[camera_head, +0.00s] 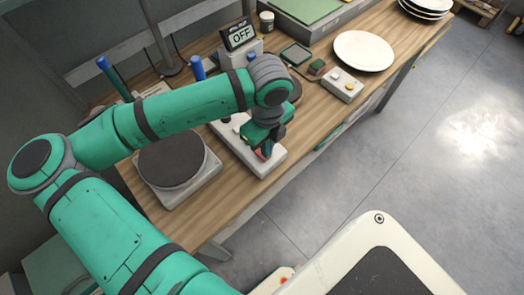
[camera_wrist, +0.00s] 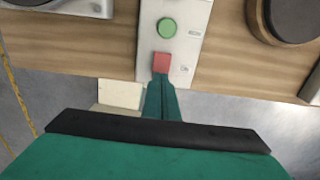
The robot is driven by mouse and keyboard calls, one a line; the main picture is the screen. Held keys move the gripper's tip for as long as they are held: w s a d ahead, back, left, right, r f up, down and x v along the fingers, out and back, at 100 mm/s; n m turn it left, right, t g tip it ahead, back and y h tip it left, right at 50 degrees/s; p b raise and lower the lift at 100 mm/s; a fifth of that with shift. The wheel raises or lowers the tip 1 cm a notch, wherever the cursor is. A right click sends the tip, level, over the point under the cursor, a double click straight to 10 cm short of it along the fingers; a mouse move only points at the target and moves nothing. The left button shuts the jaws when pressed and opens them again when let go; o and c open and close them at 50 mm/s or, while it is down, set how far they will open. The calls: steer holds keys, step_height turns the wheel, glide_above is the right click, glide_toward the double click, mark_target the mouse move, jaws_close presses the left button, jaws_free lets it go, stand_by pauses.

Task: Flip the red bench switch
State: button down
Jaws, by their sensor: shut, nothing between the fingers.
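The red bench switch (camera_wrist: 164,61) is a small red square on a long pale panel (camera_wrist: 189,44) on the wooden bench. A round green button (camera_wrist: 167,28) is beyond it on the same panel. In the wrist view my gripper (camera_wrist: 161,80) is shut and empty, its tips right at the near edge of the red switch; I cannot tell whether they touch it. In the head view my gripper (camera_head: 265,147) points down over the panel's near end (camera_head: 277,163). There the switch is mostly hidden, with a bit of red showing by the fingers.
A display (camera_head: 239,36) reads OFF at the back. A dark round disc on a pale base (camera_head: 200,190) is left of the panel. A white plate (camera_head: 363,51) and a small button box (camera_head: 342,85) are to the right. Open floor lies in front of the bench.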

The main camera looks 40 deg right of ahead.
steer(key=shift+f, duration=0.75)
stand_by(0.5)
step_height(320, 180, up, 7)
stand_by(1.0)
stand_by(0.5)
